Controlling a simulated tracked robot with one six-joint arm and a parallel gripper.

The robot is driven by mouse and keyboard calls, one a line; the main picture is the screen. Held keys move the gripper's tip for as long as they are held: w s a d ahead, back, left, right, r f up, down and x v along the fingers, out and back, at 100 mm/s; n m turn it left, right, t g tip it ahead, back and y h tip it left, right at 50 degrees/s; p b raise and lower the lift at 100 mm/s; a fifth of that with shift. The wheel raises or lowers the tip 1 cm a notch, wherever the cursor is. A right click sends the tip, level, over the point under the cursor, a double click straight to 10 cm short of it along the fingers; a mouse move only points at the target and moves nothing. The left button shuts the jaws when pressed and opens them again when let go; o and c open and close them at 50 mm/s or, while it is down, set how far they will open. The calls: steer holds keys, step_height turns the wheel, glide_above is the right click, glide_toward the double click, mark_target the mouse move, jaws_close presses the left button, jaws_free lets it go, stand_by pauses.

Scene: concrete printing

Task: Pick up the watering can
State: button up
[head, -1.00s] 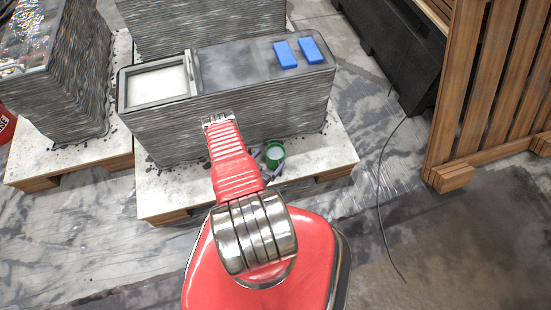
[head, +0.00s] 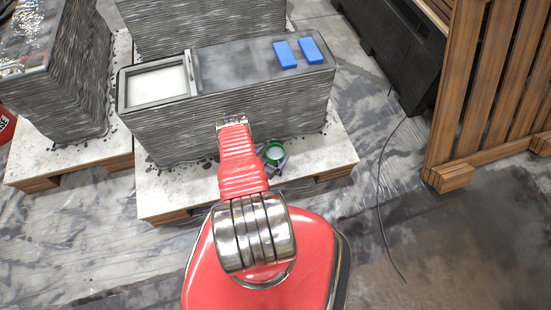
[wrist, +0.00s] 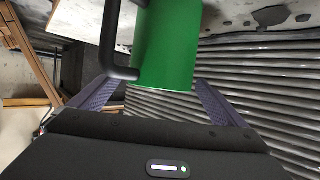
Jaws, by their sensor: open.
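The green watering can (head: 274,152) stands on the pale pallet top in front of the layered concrete block, in the head view. In the wrist view the green can body (wrist: 166,48) and its black handle at left show large, cut off by the top edge. My gripper (wrist: 156,84) is open, with one dark finger on each side of the can's near end. In the head view the gripper (head: 273,161) is at the can, partly hidden by my red arm. I cannot tell whether either finger touches the can.
The layered block (head: 180,128) rises close behind the can, with two blue bricks (head: 286,55) on top. The pallet (head: 330,165) has bare space at right. A wooden slatted structure (head: 485,95) and a black cable (head: 381,190) are farther right.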

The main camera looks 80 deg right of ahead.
steer(key=shift+c, duration=0.7)
steer(key=c, duration=2)
steer(key=shift+c, duration=0.2)
steer(key=shift+r, duration=0.15)
step_height(320, 180, up, 10)
